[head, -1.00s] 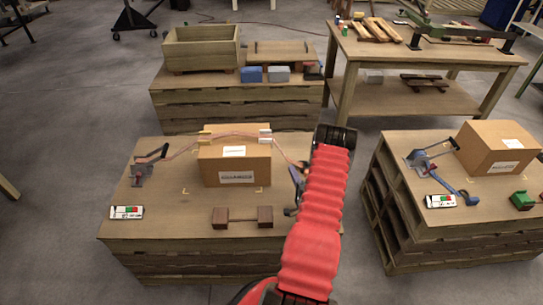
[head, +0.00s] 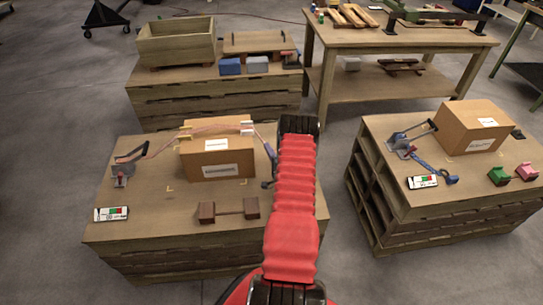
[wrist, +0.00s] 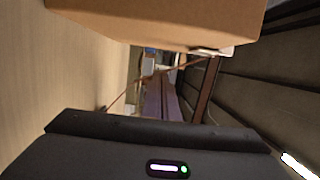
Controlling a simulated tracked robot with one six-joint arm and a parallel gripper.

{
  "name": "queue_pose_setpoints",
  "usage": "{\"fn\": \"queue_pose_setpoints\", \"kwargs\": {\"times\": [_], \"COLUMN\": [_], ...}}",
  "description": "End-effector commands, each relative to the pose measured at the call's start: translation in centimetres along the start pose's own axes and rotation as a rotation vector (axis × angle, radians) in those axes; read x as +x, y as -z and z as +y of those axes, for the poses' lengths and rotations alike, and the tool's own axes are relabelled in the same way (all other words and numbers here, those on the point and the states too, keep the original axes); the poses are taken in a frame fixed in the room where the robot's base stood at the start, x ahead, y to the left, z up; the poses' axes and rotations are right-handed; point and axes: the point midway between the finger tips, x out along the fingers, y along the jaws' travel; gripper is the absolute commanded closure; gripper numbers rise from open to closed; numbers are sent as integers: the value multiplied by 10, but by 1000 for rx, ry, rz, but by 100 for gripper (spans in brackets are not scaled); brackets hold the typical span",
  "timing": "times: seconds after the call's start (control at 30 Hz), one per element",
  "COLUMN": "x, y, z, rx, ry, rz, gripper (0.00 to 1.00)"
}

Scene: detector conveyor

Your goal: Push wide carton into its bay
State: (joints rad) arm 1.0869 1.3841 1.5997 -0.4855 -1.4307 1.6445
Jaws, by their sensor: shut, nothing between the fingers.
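A brown carton (head: 217,163) with white labels stands upright on the left pallet table. Yellow corner marks (head: 170,188) lie on the tabletop beside its base. A second brown carton (head: 470,128) stands on the right pallet table; I cannot tell for certain which is the wide one. My gripper (head: 298,124), at the black end of my red arm, is right of the left carton. Its fingers are hidden in the head view. In the wrist view my dark gripper body (wrist: 165,150) fills the bottom, shut and empty, and a carton (wrist: 165,20) is close above, apart from it.
A brown dumbbell-shaped block (head: 229,210) and a white display (head: 111,214) lie in front. A floor gap (head: 340,215) separates the two pallet tables.

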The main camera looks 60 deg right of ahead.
Motion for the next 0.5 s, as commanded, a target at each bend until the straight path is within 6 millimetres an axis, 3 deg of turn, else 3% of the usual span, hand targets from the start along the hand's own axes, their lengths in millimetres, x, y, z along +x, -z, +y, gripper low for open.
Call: {"fn": "queue_pose_setpoints", "kwargs": {"times": [0.13,0.5], "x": [19,27], "y": [-1,-38], "z": [-1,0], "rx": [-2,0], "ry": [2,0], "rz": [-2,-2], "gripper": [100,100]}}
